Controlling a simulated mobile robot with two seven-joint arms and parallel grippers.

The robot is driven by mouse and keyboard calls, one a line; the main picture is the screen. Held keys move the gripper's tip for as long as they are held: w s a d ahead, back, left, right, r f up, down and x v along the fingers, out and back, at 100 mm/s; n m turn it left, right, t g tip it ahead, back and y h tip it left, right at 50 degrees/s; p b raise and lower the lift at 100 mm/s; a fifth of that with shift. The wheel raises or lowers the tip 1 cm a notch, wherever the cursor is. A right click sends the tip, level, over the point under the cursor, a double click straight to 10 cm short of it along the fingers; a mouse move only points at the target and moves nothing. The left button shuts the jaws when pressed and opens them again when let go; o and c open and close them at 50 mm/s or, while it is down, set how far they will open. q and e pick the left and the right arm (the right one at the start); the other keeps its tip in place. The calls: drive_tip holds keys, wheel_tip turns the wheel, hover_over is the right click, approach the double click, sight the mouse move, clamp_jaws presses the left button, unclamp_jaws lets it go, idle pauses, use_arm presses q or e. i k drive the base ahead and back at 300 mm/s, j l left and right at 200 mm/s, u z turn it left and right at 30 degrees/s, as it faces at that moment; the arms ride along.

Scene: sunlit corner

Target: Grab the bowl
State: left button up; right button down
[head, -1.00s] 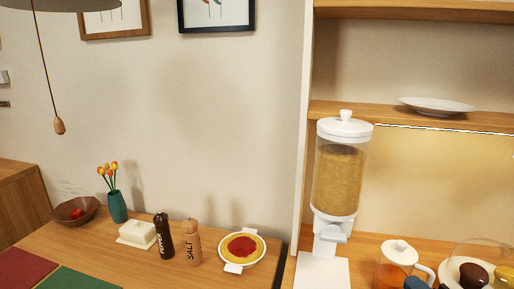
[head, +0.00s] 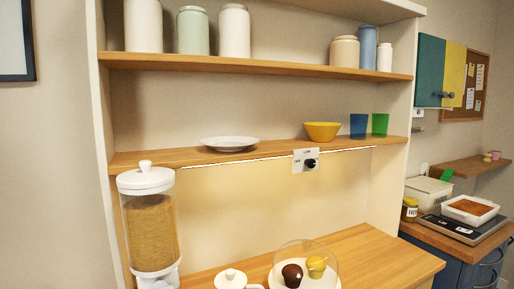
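A yellow bowl (head: 322,131) stands upright on the lower wooden shelf (head: 270,152), right of its middle. It sits between a white plate (head: 229,143) on its left and a blue cup (head: 358,125) on its right. The bowl looks empty from this angle, though its inside is mostly hidden. Neither of my grippers shows in the head view.
A green cup (head: 379,123) stands beside the blue one. Below the shelf are a dispenser (head: 150,225), a white teapot (head: 231,279) and a glass dome (head: 306,262) over muffins on the counter (head: 385,262). A control box (head: 306,160) hangs under the shelf edge.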

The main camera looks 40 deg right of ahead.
sight(317, 132)
drive_tip(key=z, duration=1.7)
drive_tip(key=i+l+u, duration=0.1)
drive_tip(key=l+u, duration=0.45)
drive_tip(key=u, duration=0.15)
drive_tip(key=l+u, duration=0.35)
drive_tip(key=i+j, duration=0.05)
